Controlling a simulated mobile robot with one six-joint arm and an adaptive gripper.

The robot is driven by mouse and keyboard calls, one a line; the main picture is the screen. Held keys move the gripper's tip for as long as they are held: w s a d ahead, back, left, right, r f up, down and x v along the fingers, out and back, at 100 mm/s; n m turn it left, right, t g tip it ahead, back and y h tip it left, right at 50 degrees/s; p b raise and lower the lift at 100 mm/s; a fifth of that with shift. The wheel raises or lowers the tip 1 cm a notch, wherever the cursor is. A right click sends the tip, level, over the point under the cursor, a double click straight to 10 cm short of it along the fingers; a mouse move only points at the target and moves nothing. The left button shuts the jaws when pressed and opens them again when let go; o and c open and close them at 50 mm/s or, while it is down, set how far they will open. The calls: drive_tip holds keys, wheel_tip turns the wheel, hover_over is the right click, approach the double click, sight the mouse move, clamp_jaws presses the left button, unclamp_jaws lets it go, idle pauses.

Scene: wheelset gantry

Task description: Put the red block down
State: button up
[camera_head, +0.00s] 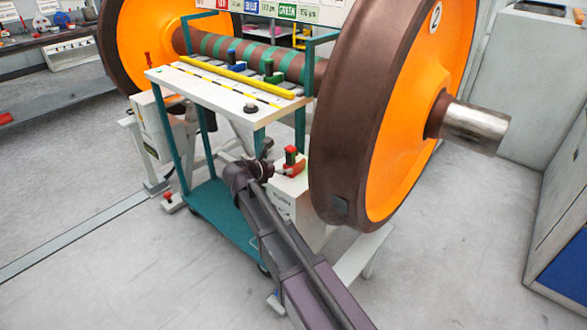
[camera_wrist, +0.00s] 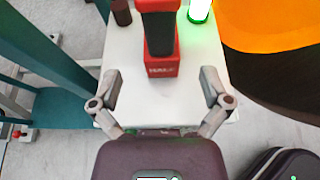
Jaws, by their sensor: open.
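The red block (camera_wrist: 161,66) has a dark upright part on top and stands upright on a white surface (camera_wrist: 133,50) in the wrist view. In the head view the red block (camera_head: 290,158) is on the white box (camera_head: 288,186) beside the right wheel. My gripper (camera_wrist: 164,82) is open, with one finger on each side of the block's near end. Gaps show between both fingers and the block, so it is not gripped. In the head view my gripper (camera_head: 266,158) is small and dark, just left of the block.
A white-topped trolley (camera_head: 200,88) with teal posts stands just behind, carrying a blue block (camera_head: 235,55) and a green block (camera_head: 270,70). The big orange wheel (camera_head: 405,110) is close on the right. A lit green lamp (camera_wrist: 200,10) stands beside the red block.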

sight(293, 163)
drive_tip(key=shift+x, duration=0.85)
drive_tip(key=shift+b+x, duration=1.05)
drive_tip(key=shift+x, duration=0.95)
drive_tip(key=shift+w+d+f, duration=0.3)
drive_tip(key=shift+w+d, duration=0.05)
drive_tip(key=shift+d, duration=0.05)
clamp_jaws()
drive_tip(key=shift+r, duration=0.2)
